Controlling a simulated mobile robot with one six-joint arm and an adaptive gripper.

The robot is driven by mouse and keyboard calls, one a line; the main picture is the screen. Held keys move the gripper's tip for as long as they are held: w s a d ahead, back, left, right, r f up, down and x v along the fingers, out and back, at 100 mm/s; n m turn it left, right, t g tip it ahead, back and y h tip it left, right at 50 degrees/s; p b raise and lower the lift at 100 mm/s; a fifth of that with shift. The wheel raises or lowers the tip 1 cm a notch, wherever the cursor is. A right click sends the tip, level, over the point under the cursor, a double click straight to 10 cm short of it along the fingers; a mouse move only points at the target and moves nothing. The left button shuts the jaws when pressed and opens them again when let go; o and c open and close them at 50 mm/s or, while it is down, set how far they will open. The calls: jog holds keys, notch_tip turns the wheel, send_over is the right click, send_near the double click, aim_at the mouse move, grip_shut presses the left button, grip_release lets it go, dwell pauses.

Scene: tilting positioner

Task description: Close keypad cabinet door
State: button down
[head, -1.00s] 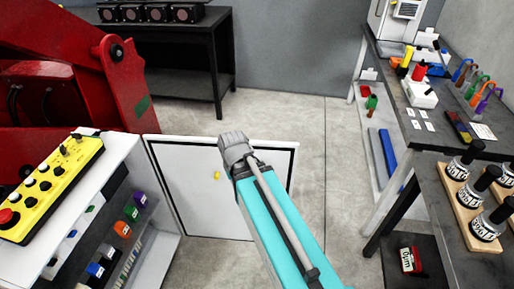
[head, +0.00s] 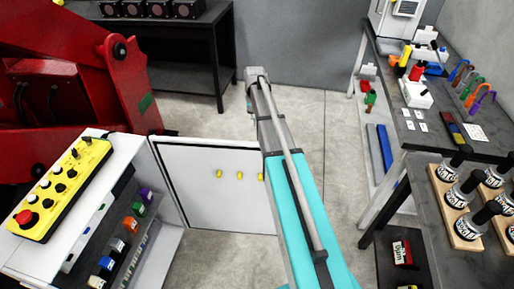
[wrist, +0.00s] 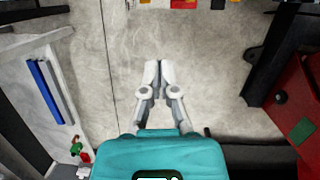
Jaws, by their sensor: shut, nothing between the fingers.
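The white cabinet door (head: 200,190) stands wide open to the right of the cabinet (head: 112,170), with its inner face, dark seal and several small yellow knobs showing. A yellow keypad box (head: 62,190) with black buttons and a red button sits on top of the cabinet. My arm crosses the right end of the door in the head view and hides its free edge. My gripper is hard to make out there, at the arm's far end. In the wrist view my gripper (wrist: 157,66) is shut and empty over bare floor. I cannot tell whether anything touches the door.
A red machine (head: 70,80) stands behind the cabinet at left. A dark table (head: 190,45) is at the back. A workbench with tools (head: 440,110) and a dark table with jars (head: 455,250) stand at right. Bare floor (head: 310,130) lies between.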

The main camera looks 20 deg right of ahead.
aim_at(256, 149)
jog(key=shift+w+d+f, duration=0.1)
jog(key=shift+d+f, duration=0.05)
jog(key=shift+d, duration=0.6)
jog(key=shift+f, duration=0.1)
jog(key=shift+s+a+f+b, duration=0.55)
jog(key=shift+s+f+b, duration=0.4)
jog(key=shift+f+b, duration=0.65)
jog(key=shift+s+a+f+b, duration=0.5)
jog(key=shift+s+f+b, duration=0.45)
jog(key=shift+f+b, duration=0.65)
jog(key=shift+s+a+f+b, duration=0.55)
jog(key=shift+s+f+b, duration=0.4)
jog(key=shift+f+b, duration=0.65)
jog(key=shift+r, duration=0.1)
